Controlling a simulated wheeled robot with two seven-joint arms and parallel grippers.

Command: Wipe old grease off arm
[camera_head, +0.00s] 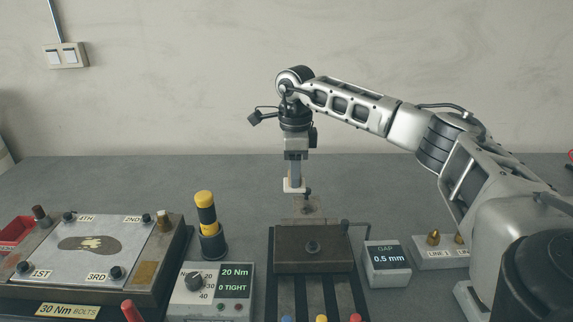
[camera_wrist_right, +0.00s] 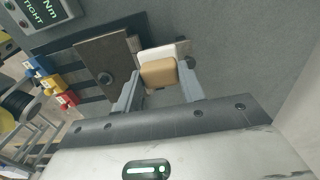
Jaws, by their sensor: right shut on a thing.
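My right gripper (camera_head: 295,184) points straight down behind the dark block in the head view. It is shut on a small tan block with a white pad (camera_wrist_right: 158,72), which sits between the fingers in the right wrist view. The pad's white edge (camera_head: 286,185) shows in the head view. Just below it is a flat brownish piece (camera_head: 307,208) with a small dark post, behind the dark block (camera_head: 290,262); I cannot tell whether the pad touches it. I cannot make out grease on this piece. My left gripper is not in view.
At left stands a plate (camera_head: 60,262) with corner bolts and a brown, yellow-smeared patch. A yellow-black tool (camera_head: 206,215) stands in a holder behind the 20 Nm box (camera_head: 205,300). A gap display (camera_head: 387,262) is right of the block. The table behind is clear.

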